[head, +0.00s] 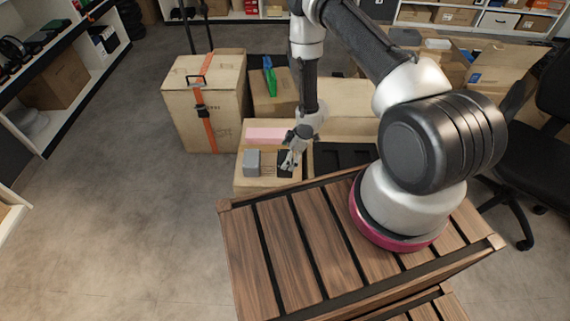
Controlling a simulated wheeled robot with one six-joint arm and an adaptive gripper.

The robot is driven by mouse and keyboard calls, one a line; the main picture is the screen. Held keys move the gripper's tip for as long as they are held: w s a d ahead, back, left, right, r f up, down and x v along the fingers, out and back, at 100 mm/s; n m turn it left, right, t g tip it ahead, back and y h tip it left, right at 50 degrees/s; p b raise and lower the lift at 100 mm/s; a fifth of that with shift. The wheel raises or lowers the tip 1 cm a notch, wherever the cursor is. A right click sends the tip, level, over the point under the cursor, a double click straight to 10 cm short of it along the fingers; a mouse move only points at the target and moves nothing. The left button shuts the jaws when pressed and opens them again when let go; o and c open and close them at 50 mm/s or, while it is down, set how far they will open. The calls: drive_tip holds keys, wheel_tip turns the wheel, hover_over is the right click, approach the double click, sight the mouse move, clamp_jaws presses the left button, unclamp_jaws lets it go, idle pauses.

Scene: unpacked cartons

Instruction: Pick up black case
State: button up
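A small black case (284,156) lies on top of a low cardboard carton, just right of a grey box, partly hidden by my gripper. My gripper (289,164) points down in front of it, at the right end of the carton top. The fingers overlap the case in this view. I cannot tell whether they touch it or how far apart they are.
The grey box (252,162) and a pink box (265,135) share the carton (257,182). A black tray-like thing (342,158) is to the right. A taller strapped carton (222,125) stands behind left. A wooden slatted top (290,250) is in front. The left floor is clear.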

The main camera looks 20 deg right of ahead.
drive_tip(key=x, duration=0.2)
drive_tip(key=shift+a+f, duration=0.1)
drive_tip(key=shift+f, duration=0.2)
drive_tip(key=c, duration=0.9)
drive_tip(key=shift+o, duration=0.2)
wheel_tip(320, 180, up, 18)
